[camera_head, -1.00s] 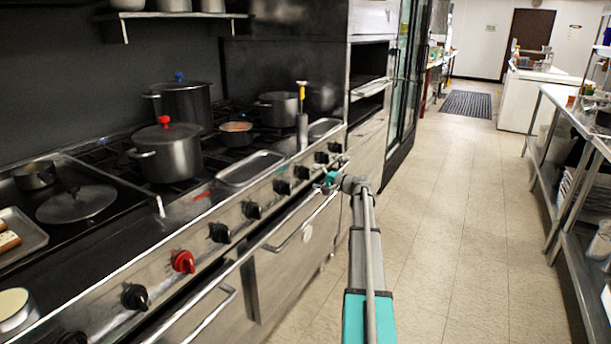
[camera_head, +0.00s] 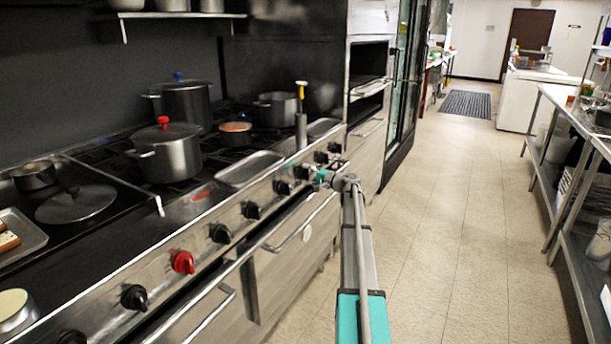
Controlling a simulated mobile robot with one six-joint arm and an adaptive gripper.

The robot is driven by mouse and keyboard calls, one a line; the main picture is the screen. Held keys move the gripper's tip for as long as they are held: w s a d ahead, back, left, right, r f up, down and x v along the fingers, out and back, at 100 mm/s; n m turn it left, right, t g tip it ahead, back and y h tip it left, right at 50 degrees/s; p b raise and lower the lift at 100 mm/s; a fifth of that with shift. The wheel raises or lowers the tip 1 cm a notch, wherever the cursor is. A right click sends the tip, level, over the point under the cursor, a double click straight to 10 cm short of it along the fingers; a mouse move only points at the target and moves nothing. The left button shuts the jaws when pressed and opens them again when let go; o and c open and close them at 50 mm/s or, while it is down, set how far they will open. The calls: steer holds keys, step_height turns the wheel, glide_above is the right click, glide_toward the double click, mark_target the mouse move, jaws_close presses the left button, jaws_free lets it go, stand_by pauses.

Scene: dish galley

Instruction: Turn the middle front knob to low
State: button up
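A row of knobs runs along the slanted front panel (camera_head: 150,262) of the stove. Most are black; one is red (camera_head: 183,262). Black knobs show left of my gripper at the panel's middle (camera_head: 251,210) and close beside it (camera_head: 282,187). Another black knob (camera_head: 302,172) touches or nearly touches my gripper in the picture. My gripper (camera_head: 318,175) is at the panel, its teal part toward the knobs. Its fingers are too small and partly hidden, so I cannot tell open from shut. Which knob is the middle front one is not marked.
A pot with a red-knobbed lid (camera_head: 167,152), a pan with orange food (camera_head: 236,132) and a steel tray (camera_head: 249,168) sit on the stove. Oven handles (camera_head: 302,228) jut out below the knobs. The tiled floor (camera_head: 450,230) to the right is clear.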

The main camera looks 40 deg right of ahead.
steer(key=c, duration=0.3)
steer(key=shift+c, duration=0.2)
steer(key=shift+w+n, duration=0.1)
steer(key=shift+n, duration=0.4)
steer(key=n, duration=0.5)
steer(key=shift+a+n, duration=0.1)
steer(key=shift+n, duration=0.3)
steer(key=o, duration=1)
steer(key=shift+o, duration=0.2)
